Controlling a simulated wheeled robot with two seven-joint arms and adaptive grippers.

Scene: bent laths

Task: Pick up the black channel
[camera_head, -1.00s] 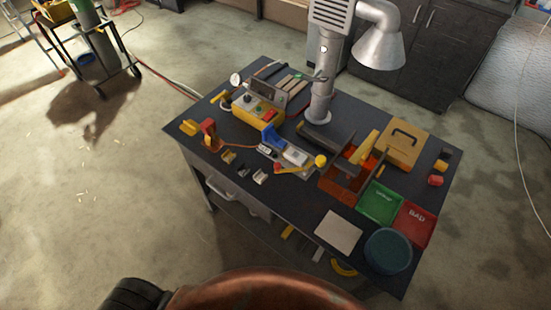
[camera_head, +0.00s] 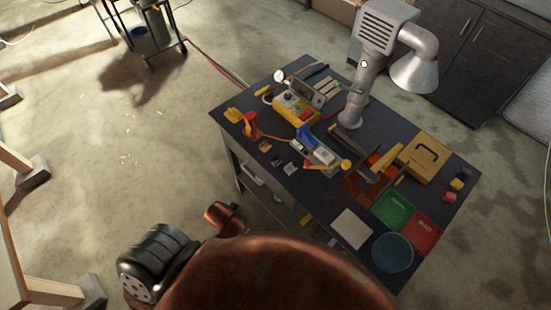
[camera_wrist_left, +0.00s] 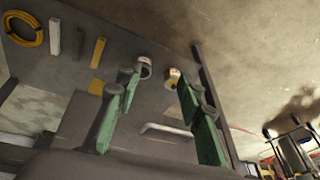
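I cannot tell for sure which thing is the black channel. A long dark bar (camera_head: 318,70) lies at the back edge of the workbench (camera_head: 300,205) in the head view. Other dark bars lie by the brown wooden tray (camera_head: 357,188), too small to tell their shape. My left gripper (camera_wrist_left: 158,84) shows in the left wrist view with its green fingers spread apart and nothing between them. Behind them is a grey surface with small rolls on it. My right gripper is in neither view.
A green bin (camera_head: 393,209), a red bin (camera_head: 422,232) and a round teal tub (camera_head: 392,253) stand at the bench's right. A yellow case (camera_head: 428,157) and a metal extraction pipe (camera_head: 357,100) stand behind.

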